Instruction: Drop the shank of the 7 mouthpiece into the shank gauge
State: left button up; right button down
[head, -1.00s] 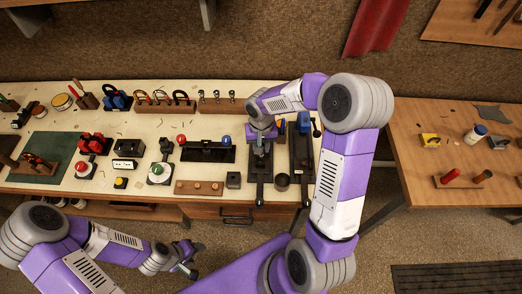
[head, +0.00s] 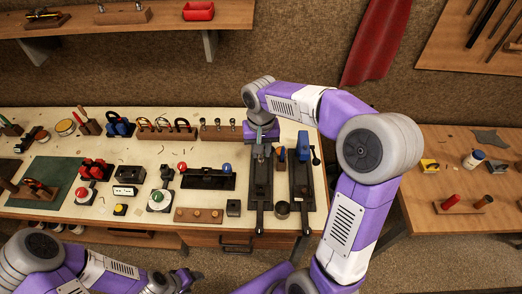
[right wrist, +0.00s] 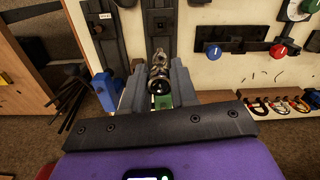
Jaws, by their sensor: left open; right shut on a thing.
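My right gripper (head: 260,138) is above the back end of the left black lever fixture (head: 261,180). In the right wrist view my right gripper (right wrist: 158,80) is shut on a silver mouthpiece (right wrist: 160,84), its dark round end facing the camera. No number can be read on it, and its far end is hard to make out against the fixture. Several small metal mouthpieces stand in a wooden rack (head: 218,134) left of the gripper. I cannot tell for sure which item is the shank gauge. My left gripper (head: 186,277) is open and empty at the bottom edge, off the bench.
A dark small block (head: 233,208), a dark round cup (head: 282,210) and a black stand with red and blue knobs (head: 207,178) are nearby. A side table (head: 440,150) stands right, beyond a gap.

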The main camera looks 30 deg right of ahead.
jog(key=shift+r, duration=0.15)
jog(key=shift+r+p, duration=1.9)
jog(key=shift+r, duration=0.25)
